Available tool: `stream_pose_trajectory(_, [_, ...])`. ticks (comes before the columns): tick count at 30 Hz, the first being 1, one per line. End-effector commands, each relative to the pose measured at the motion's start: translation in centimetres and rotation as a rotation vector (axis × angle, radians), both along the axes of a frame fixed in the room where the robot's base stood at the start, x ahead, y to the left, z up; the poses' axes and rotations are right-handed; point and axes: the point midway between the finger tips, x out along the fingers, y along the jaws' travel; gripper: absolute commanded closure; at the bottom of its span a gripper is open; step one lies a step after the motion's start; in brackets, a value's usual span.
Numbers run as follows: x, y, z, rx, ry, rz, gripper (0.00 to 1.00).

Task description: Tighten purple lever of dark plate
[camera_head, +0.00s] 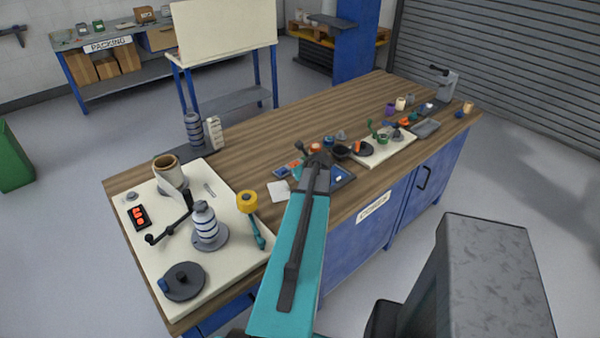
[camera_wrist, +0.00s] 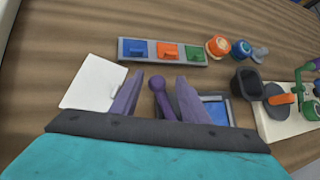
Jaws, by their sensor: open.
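A purple lever with a round knob (camera_wrist: 157,84) stands between my gripper's fingers in the wrist view. Its base is hidden behind the gripper's edge, and I cannot tell whether either finger touches it. My gripper (camera_wrist: 156,97) is open, with one finger on each side of the lever. In the head view my gripper (camera_head: 318,160) is over the middle of the bench, seen from behind, and its fingers are hard to make out. I cannot clearly see the dark plate under the lever. A dark-framed blue panel (camera_wrist: 217,112) lies just right of the right finger.
A grey strip with coloured blocks (camera_wrist: 192,61) lies beyond the fingers. A white card (camera_wrist: 92,82) lies left. A dark cup (camera_wrist: 246,83) and a pale board (camera_wrist: 270,126) with levers are right. A pale board (camera_head: 215,290) with rollers fills the bench's left end.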

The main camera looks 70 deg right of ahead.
Motion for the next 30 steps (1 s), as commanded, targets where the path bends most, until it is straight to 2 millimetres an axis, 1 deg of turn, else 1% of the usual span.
stream_pose_trajectory(1, [-0.3, 0.5, 0.3, -0.001, 0.0, -0.001, 0.59])
stream_pose_trajectory(22, [-3.6, 5.7, 6.2, 0.001, -0.002, 0.002, 0.59])
stream_pose_trajectory(25, [-4.0, 6.3, 7.0, -0.001, -0.002, 0.002, 0.59])
stream_pose_trajectory(30, [-4.4, 6.9, 7.8, 0.001, -0.003, 0.005, 0.59])
